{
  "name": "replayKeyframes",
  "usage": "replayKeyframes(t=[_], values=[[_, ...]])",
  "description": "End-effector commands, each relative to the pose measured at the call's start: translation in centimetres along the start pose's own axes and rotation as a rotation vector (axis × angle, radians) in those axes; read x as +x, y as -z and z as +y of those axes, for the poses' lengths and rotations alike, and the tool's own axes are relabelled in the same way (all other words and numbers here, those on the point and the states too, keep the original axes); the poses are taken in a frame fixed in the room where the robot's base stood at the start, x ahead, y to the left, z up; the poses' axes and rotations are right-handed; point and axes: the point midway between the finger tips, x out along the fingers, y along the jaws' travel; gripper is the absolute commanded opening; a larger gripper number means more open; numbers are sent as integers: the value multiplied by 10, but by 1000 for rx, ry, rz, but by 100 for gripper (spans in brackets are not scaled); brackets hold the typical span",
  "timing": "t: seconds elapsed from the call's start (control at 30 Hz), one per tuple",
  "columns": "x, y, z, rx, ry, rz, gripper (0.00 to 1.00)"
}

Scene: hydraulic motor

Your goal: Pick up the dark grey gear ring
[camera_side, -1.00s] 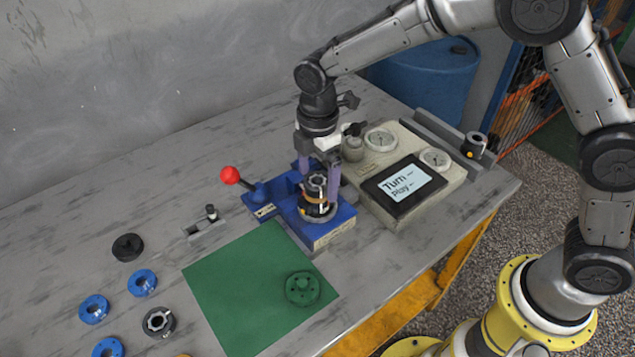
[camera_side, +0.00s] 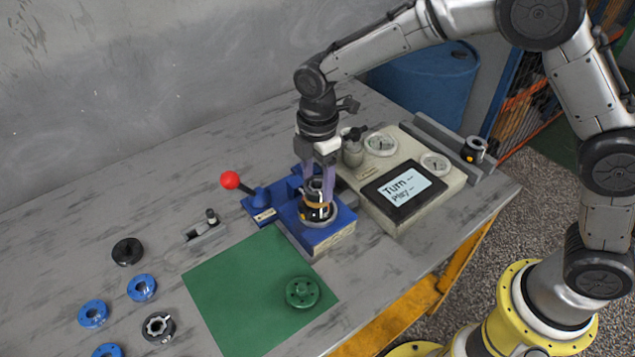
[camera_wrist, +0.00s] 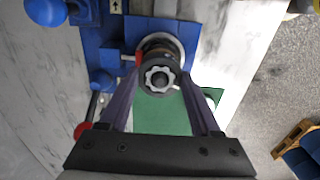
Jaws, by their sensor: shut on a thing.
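The dark grey gear ring (camera_wrist: 160,93) has a toothed opening. It sits at the top of the dark, orange-banded motor stack (camera_side: 317,212) in the blue fixture (camera_side: 330,236). My gripper (camera_side: 318,188) points down over the fixture, with its two purple fingers shut on the ring from both sides. In the wrist view my gripper (camera_wrist: 161,76) has a finger on each side of the ring. In the side view the fingers hide much of the ring, and I cannot tell whether it is clear of the stack.
A red-knobbed lever (camera_side: 230,180) stands left of the fixture. A gauge box with a screen (camera_side: 404,187) stands close on the right. A green mat (camera_side: 235,290) holds a green round part (camera_side: 302,292). Blue rings (camera_side: 142,287) and dark rings (camera_side: 128,251) lie at left.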

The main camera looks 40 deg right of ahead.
Motion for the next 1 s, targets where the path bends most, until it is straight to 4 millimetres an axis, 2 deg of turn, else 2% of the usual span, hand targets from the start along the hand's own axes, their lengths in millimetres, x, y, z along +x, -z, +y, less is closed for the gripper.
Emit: replayKeyframes(t=[0.17,0.33,0.47,0.67,0.8,1.0], values=[[-11,1,2,0,-5,3,0],[-33,1,1,-1,-4,3,0],[-54,-7,-16,-1,-4,3,0],[-96,-20,-48,-1,-6,3,0],[-108,-33,-79,-1,-3,2,0],[-122,-46,-110,-1,-2,2,0]])
